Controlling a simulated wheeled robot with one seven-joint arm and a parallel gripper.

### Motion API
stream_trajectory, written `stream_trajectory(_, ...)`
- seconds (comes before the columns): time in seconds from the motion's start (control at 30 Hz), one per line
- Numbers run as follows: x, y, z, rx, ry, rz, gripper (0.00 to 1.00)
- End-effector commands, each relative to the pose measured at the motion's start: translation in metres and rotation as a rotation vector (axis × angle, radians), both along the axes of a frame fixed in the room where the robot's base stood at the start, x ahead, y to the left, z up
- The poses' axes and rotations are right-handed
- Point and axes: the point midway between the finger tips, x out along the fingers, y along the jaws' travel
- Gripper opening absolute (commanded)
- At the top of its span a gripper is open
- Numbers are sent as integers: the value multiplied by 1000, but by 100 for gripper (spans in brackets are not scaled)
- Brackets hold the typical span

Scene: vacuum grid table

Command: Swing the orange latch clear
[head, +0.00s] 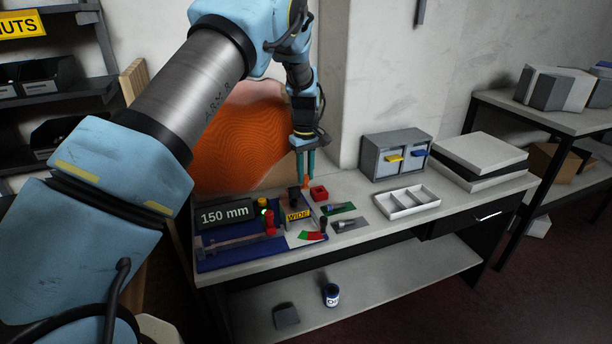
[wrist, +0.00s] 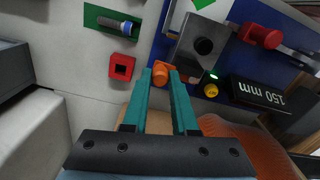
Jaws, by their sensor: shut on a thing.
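The orange latch (wrist: 161,72) shows in the wrist view as a small orange block with a round knob. It lies between the tips of the two teal fingers of my gripper (wrist: 162,78), which is shut on it. In the head view my gripper (head: 305,176) points down at the back of the table, and a bit of the orange latch (head: 306,184) shows at its fingertips. The latch sits beside a grey metal plate (wrist: 190,52) with a black knob (wrist: 204,46). The latch's pivot cannot be made out.
A red square block (wrist: 122,67) stands close by the fingers. A "150 mm" display (head: 226,214), a red clamp handle (head: 269,222) and a "WIDE" sign (head: 298,215) stand to the left in the head view. A white tray (head: 407,211) and drawer box (head: 395,136) are on the right.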

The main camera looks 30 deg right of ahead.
Motion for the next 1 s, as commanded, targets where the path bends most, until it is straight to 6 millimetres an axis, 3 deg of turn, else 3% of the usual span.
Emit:
stream_trajectory(0.7, 5, -1, 1, -3, -2, 78, 0)
stream_trajectory(0.73, 5, -1, 1, -3, -2, 78, 27)
stream_trajectory(1.0, 4, -1, 0, -1, -1, 78, 57)
